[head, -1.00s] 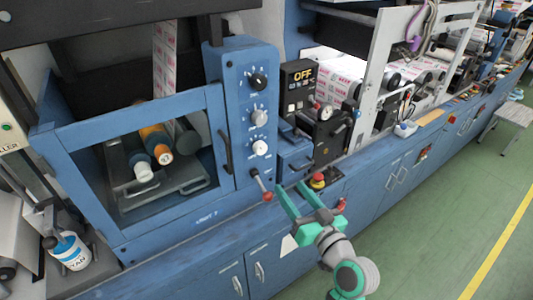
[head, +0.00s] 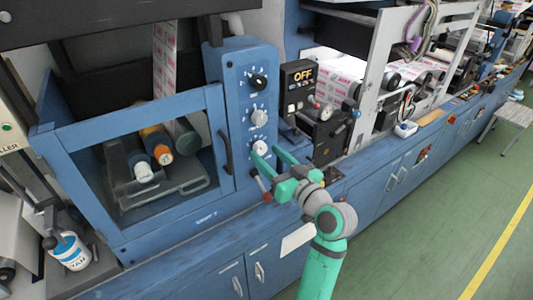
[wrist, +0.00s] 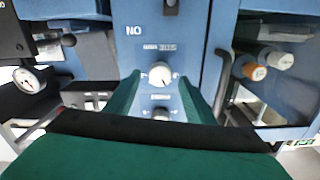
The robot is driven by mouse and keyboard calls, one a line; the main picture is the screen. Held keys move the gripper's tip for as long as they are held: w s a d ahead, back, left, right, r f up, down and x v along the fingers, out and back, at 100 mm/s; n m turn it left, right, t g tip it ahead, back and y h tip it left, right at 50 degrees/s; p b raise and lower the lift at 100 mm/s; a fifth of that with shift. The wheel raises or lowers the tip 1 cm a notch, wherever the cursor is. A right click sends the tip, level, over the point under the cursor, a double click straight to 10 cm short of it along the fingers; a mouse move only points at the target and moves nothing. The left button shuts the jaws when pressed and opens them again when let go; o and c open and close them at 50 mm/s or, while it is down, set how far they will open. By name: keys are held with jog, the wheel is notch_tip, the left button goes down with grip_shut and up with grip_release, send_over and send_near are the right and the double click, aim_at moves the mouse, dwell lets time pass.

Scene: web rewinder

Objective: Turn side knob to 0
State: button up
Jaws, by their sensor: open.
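A blue column panel (head: 239,100) carries a vertical row of knobs: a black one (head: 258,80) at the top, a grey one (head: 259,116) in the middle and a white one (head: 260,148) at the bottom. Their labels are too small to read, so I cannot tell which is the side knob. My green gripper (head: 267,154) is open and empty at the white knob's height. In the wrist view the white knob (wrist: 160,75) shows between my fingertips, with another knob (wrist: 160,114) partly hidden below it. I cannot tell whether my fingers touch the knob.
A black handle (head: 225,152) is left of the panel.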

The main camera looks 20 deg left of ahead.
jog(key=shift+w+a, duration=0.45)
jog(key=shift+a, duration=0.1)
jog(key=shift+c, duration=0.7)
jog(key=c, duration=0.9)
jog(key=shift+m, duration=2.9)
jog(key=o, duration=1)
